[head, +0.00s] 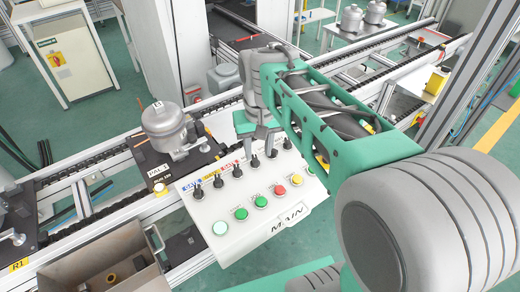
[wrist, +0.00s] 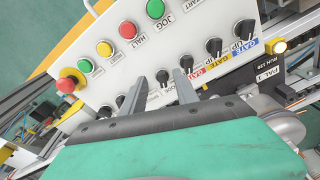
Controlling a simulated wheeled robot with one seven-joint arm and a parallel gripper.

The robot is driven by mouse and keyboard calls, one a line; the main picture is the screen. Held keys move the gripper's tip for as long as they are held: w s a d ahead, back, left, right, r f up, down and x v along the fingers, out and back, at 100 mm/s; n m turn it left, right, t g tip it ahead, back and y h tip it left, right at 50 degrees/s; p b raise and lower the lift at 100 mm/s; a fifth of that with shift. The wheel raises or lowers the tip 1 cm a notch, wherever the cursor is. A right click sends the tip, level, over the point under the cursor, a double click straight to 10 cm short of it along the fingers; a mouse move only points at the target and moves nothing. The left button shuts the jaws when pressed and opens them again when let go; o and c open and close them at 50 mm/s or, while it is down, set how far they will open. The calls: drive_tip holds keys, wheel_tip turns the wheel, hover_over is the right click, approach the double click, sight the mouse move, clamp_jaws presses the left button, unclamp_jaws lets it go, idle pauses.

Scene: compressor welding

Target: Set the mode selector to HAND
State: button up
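The control panel (head: 262,213) is a tilted white box marked MAIN, with a row of black selector knobs along its upper edge. It also shows in the wrist view (wrist: 107,78). One black selector (wrist: 163,77) lies between my two fingertips in the wrist view; its small label below is too blurred to read surely, so I cannot confirm it is the mode selector or read its position. My gripper (wrist: 160,80) is open, with a finger on each side of that knob and gaps showing. In the head view my gripper (head: 262,143) is over the right part of the knob row.
Green, red and yellow buttons (head: 261,201) fill the panel's lower row. A red mushroom button (wrist: 66,84) stands up at one end. Neighbouring knobs (wrist: 187,62) sit close beside the fingers. A grey compressor (head: 168,125) stands on a conveyor pallet behind the panel.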

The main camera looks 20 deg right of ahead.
sight(255, 159)
drive_tip(key=w, duration=0.2)
drive_tip(key=w+g, duration=0.1)
drive_tip(key=w, duration=0.1)
drive_tip(key=shift+d+r, duration=0.1)
drive_tip(key=shift+r, duration=0.2)
drive_tip(key=shift+w+f, duration=0.15)
drive_tip(key=shift+f, duration=0.05)
wheel_tip(255, 159, down, 7)
drive_tip(key=shift+f+p, duration=0.15)
drive_tip(key=shift+p, duration=0.6)
drive_tip(key=shift+c, duration=0.3)
clamp_jaws()
